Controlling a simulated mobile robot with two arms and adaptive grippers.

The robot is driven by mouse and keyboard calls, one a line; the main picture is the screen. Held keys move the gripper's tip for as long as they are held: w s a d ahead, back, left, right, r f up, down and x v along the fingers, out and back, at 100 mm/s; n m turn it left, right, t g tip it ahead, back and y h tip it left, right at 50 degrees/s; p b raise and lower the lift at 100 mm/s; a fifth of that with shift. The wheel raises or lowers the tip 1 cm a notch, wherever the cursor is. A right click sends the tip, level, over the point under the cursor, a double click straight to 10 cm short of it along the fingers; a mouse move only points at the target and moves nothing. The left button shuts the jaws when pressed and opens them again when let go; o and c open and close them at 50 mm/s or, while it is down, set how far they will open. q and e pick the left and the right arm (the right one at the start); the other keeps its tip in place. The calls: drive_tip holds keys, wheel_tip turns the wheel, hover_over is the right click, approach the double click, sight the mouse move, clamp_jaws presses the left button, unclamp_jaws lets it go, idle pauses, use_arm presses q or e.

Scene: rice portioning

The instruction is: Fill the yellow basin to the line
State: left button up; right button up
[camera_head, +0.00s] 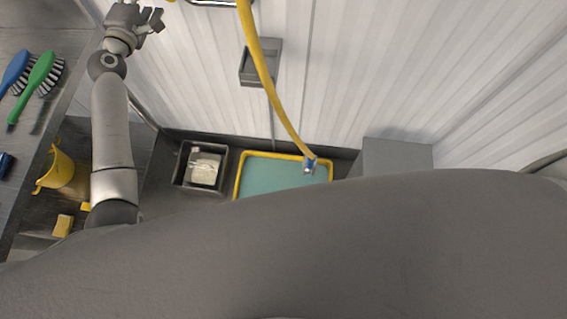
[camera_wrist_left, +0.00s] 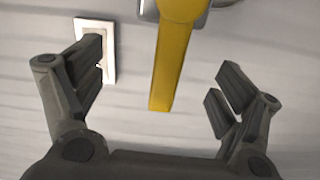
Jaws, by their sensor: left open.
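The yellow basin (camera_head: 270,154) is on the floor by the ribbed wall, its near part hidden behind my own body. A flat blue-green surface shows inside it; I cannot make out a fill line. A yellow hose (camera_head: 267,82) hangs down, its blue-and-metal end (camera_head: 310,164) over the basin's right side. My left gripper (camera_head: 155,18) is raised at the upper left, near the wall. In the left wrist view it (camera_wrist_left: 158,85) is open and empty, with a yellow lever (camera_wrist_left: 172,70) between and beyond its fingers. My right gripper is out of view.
A dark crate (camera_head: 177,165) with pale contents stands left of the basin, and a grey box (camera_head: 397,155) to its right. The left counter holds blue (camera_head: 17,70) and green (camera_head: 32,88) brushes. A yellow bucket (camera_head: 60,170) and sponge (camera_head: 63,225) are lower left.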

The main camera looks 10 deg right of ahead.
use_arm(q)
drive_tip(key=p+v, duration=0.2)
drive_tip(key=v, duration=0.6)
idle(0.4)
idle(0.5)
